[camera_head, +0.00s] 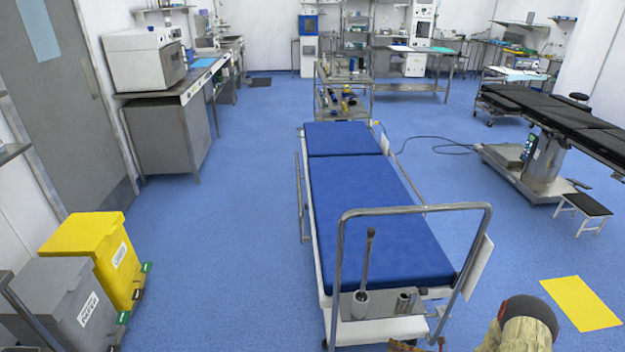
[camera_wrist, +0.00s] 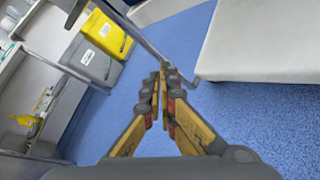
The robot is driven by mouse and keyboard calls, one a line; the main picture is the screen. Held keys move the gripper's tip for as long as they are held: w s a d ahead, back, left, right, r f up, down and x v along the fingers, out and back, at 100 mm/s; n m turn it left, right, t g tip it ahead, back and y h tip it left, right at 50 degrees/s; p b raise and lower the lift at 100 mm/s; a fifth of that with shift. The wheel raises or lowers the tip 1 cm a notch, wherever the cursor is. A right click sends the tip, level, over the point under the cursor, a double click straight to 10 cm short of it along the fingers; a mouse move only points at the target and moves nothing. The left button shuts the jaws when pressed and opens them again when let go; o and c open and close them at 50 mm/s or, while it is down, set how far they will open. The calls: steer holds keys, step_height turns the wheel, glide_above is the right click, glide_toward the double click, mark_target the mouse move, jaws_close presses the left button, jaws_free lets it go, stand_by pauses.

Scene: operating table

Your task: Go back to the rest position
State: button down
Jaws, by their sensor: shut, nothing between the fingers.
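My gripper (camera_wrist: 160,80) shows in the wrist view with its yellow and dark fingers closed together at the tips. Nothing shows between the fingers, and blue floor lies behind them. Part of my arm shows at the bottom right edge of that view.
A blue-topped trolley bed (camera_head: 375,215) with a metal rail stands ahead. A yellow bin (camera_head: 95,250) and a grey bin (camera_head: 60,295) stand at left; the yellow bin also shows in the wrist view (camera_wrist: 105,32). A black operating table (camera_head: 560,115) stands right.

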steer(key=s+a+r+n+g+h+p, duration=0.1)
steer(key=s+a+r+n+h, duration=0.2)
steer(key=s+r+n, duration=0.7)
steer(key=s+a+r+n+g+h+p, duration=0.1)
steer(key=s+a+r+n+h, duration=0.3)
steer(key=r, duration=2.6)
steer(key=s+a+r+n+g+h+p, duration=0.1)
steer(key=s+a+r+n+h+p, duration=0.1)
steer(key=s+r+n, duration=1.4)
step_height(320, 180, up, 4)
steer(key=a+n+h, duration=0.1)
steer(key=n, duration=0.2)
steer(key=shift+s+a+n+h+p, duration=0.15)
steer(key=shift+s+n+h+p, duration=0.15)
steer(key=shift+n+h+p, duration=0.1)
steer(key=shift+a+f, duration=0.1)
